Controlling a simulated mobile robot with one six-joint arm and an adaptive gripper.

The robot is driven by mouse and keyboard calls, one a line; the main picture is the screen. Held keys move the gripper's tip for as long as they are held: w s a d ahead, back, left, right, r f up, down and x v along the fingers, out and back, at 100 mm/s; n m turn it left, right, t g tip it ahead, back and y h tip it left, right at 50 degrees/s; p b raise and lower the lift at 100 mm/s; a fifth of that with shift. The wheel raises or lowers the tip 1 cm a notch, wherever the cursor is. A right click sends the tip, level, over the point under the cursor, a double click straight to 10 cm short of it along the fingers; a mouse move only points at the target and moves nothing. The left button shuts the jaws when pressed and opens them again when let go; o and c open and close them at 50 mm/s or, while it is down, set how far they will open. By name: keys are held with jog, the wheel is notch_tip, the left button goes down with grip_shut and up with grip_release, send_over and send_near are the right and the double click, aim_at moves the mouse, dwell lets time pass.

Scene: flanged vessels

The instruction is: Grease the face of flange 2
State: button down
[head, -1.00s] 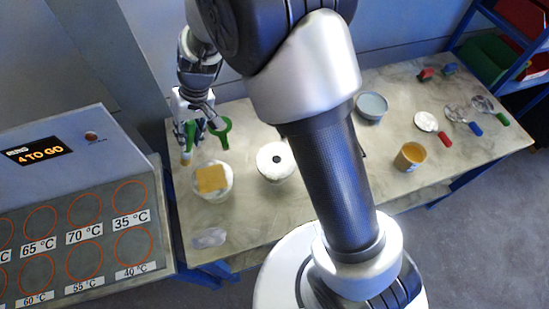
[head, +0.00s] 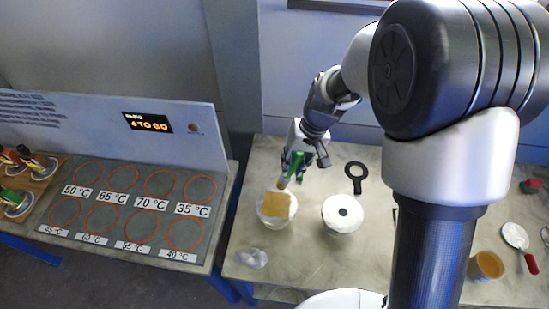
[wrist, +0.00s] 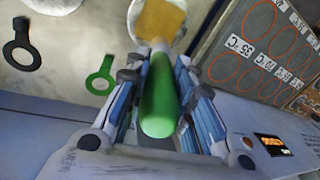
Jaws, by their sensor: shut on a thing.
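My gripper (head: 294,166) is shut on a green-handled tool; its green handle (wrist: 160,95) lies between the jaws in the wrist view. The tool's tan lower end (head: 283,183) points down, just behind a white round vessel top (head: 264,213) with a yellow square (head: 277,204) on it. The yellow square (wrist: 160,18) lies beyond the handle in the wrist view, where the tool's tip is hidden. A second white round top (head: 330,224) with a dark central hole stands to the right. No flange number is readable.
A black ring-ended tool (head: 355,175) and a green one (wrist: 100,76) lie on the table. An orange cup (head: 487,266) and a red-handled disc (head: 517,238) are at right. A clear item (head: 251,258) lies front left. A heating panel (head: 130,205) stands at left.

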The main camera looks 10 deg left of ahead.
jog(key=s+d+r+h+p, duration=0.1)
jog(key=s+d+r+p, duration=0.1)
jog(key=d, duration=0.4)
jog(key=s+d+r+h+p, duration=0.2)
jog(key=d, duration=0.4)
jog(key=f+b, duration=0.2)
jog(key=f, duration=0.1)
jog(key=d+f+b, duration=0.1)
jog(key=f, duration=0.1)
jog(key=shift+w+f, duration=0.2)
